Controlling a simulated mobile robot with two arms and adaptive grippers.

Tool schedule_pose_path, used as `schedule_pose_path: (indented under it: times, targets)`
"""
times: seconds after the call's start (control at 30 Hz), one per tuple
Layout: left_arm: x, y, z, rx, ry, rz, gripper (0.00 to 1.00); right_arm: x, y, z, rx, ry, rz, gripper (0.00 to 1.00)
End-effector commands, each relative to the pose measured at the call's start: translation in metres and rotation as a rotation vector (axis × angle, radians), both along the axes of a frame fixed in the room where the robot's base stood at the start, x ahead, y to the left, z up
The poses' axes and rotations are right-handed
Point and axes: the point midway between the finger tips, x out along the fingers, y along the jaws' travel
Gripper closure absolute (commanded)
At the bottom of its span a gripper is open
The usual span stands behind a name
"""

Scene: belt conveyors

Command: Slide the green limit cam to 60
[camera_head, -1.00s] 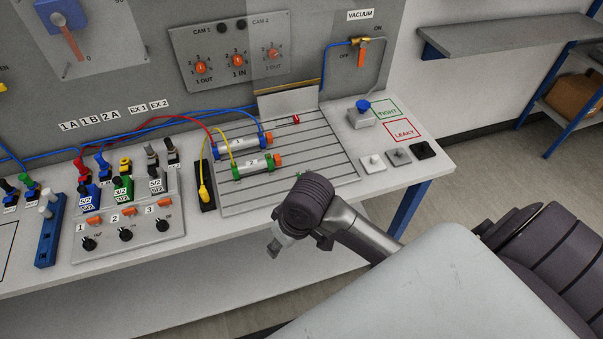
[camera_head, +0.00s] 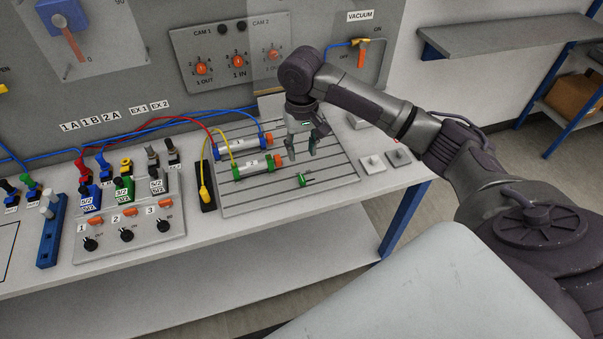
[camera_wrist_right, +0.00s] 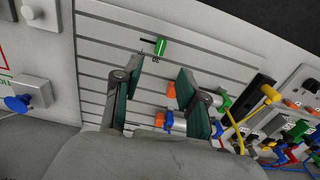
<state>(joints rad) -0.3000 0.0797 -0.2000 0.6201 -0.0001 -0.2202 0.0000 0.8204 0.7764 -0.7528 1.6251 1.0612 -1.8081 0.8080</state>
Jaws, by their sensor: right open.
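The green limit cam (camera_head: 302,180) sits on the slotted plate (camera_head: 323,197), right of the lower cylinder. It also shows in the right wrist view (camera_wrist_right: 161,47), beside a short dark scale whose figures are too small to read for certain. My right gripper (camera_head: 301,157) is open and empty above the plate, behind the cam in the head view. In the wrist view its two fingers (camera_wrist_right: 158,95) are spread, with the cam beyond them and apart from them. My left gripper is not in view.
Two cylinders, one blue-ended (camera_head: 238,144) and one green-ended (camera_head: 253,168), with orange tips lie left of my gripper. Hoses run to them. The valve panel (camera_head: 130,225) stands further left. The plate's front right is clear.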

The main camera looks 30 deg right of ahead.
Motion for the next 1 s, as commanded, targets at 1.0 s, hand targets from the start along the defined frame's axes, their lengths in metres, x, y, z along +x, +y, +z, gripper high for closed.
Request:
schedule_pose_path:
  times: [1.0]
  targets:
    - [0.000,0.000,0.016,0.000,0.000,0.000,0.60,0.000,0.000,-0.103,0.001,-0.002,0.003,0.72]
